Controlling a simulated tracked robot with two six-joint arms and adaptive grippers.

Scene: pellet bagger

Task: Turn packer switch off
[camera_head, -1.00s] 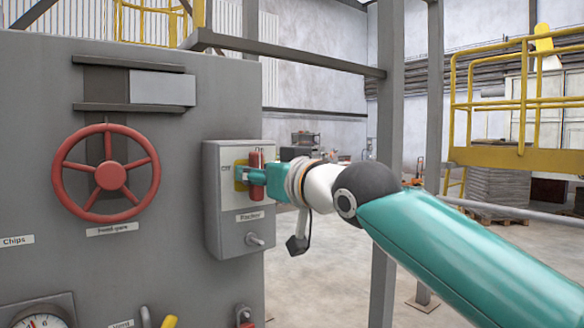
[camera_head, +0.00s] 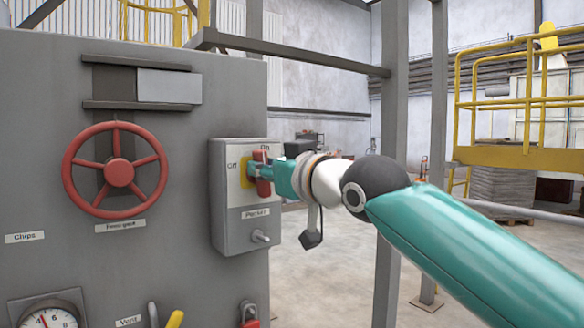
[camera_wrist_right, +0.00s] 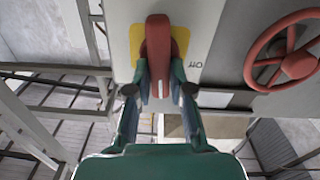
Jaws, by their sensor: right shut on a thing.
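The packer switch box (camera_head: 231,222) is a grey box on the side of the machine panel, with a "Packer" label, a yellow plate and "Off" and "On" marks. Its red switch handle (camera_head: 262,173) sits on the yellow plate, tilted a little in the head view. The handle also shows in the wrist view (camera_wrist_right: 158,45), between the fingers. My right gripper (camera_head: 254,172) is shut on the red handle and partly hides it; its fingers show on both sides of the handle in the wrist view (camera_wrist_right: 160,97). My left gripper is not in view.
A red handwheel (camera_head: 118,173) is left of the box, and also shows in the wrist view (camera_wrist_right: 298,62). A gauge (camera_head: 48,316) is at the bottom left. A grey post (camera_head: 394,130) stands behind my right arm.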

